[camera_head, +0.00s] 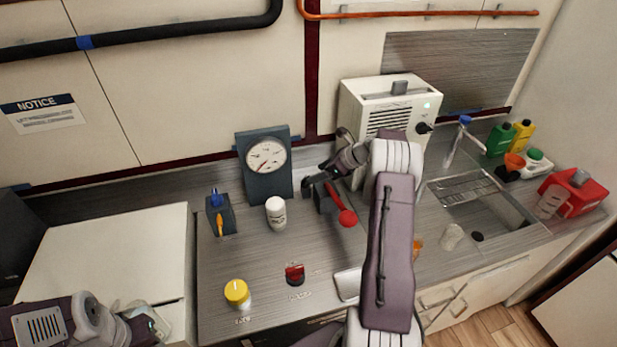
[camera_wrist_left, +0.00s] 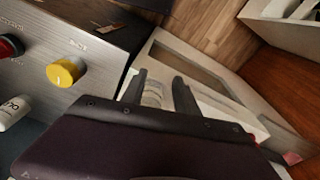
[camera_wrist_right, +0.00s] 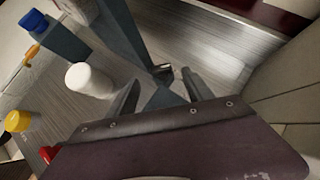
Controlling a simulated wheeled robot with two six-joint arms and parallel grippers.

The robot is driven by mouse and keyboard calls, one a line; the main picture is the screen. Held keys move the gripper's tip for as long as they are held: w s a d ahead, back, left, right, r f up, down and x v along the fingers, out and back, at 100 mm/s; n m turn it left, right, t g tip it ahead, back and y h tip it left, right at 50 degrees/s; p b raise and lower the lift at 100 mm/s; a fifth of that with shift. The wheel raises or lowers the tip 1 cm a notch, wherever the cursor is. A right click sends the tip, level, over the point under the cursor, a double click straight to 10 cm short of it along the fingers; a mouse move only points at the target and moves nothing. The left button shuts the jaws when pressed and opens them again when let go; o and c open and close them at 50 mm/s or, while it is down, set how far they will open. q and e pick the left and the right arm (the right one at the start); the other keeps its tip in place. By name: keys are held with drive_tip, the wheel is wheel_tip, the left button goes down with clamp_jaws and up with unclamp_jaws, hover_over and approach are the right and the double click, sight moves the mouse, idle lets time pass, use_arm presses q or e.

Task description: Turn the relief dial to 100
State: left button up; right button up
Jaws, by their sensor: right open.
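A yellow knob (camera_head: 237,292) and a red knob (camera_head: 295,273) stand on the counter's front part, with labels too small to read. I cannot tell for sure which is the relief dial. The yellow knob also shows in the left wrist view (camera_wrist_left: 66,72). A round gauge (camera_head: 266,156) on a blue-grey stand has its needle toward the lower left. My right gripper (camera_head: 310,187) is open and empty, just right of the gauge stand; its fingers are apart in the right wrist view (camera_wrist_right: 160,86). My left gripper (camera_wrist_left: 160,84) is open and empty, left of the yellow knob.
A white bottle (camera_head: 276,213) and a blue-grey holder (camera_head: 221,215) stand on the counter near the gauge. A red-ended lever (camera_head: 346,216) is near my right gripper. A white machine (camera_head: 385,105), sink (camera_head: 485,213) and several bottles are to the right. Bare counter lies between holder and knobs.

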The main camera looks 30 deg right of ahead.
sight(306, 177)
drive_tip(key=x, duration=0.6)
drive_tip(key=shift+p, duration=0.3)
clamp_jaws()
drive_tip(key=shift+w+n+y, duration=0.15)
drive_tip(key=shift+n+y, duration=0.15)
drive_tip(key=shift+n, duration=0.1)
drive_tip(key=shift+d+n+g, duration=0.1)
drive_tip(key=shift+n+g, duration=0.2)
drive_tip(key=shift+g, duration=0.1)
drive_tip(key=shift+w+f+n+y, duration=0.1)
drive_tip(key=shift+n+y, duration=0.2)
drive_tip(key=shift+y, duration=0.1)
drive_tip(key=shift+n+g+b, duration=0.4)
drive_tip(key=shift+n+b, duration=0.1)
drive_tip(key=shift+b, duration=0.2)
drive_tip(key=shift+y, duration=0.3)
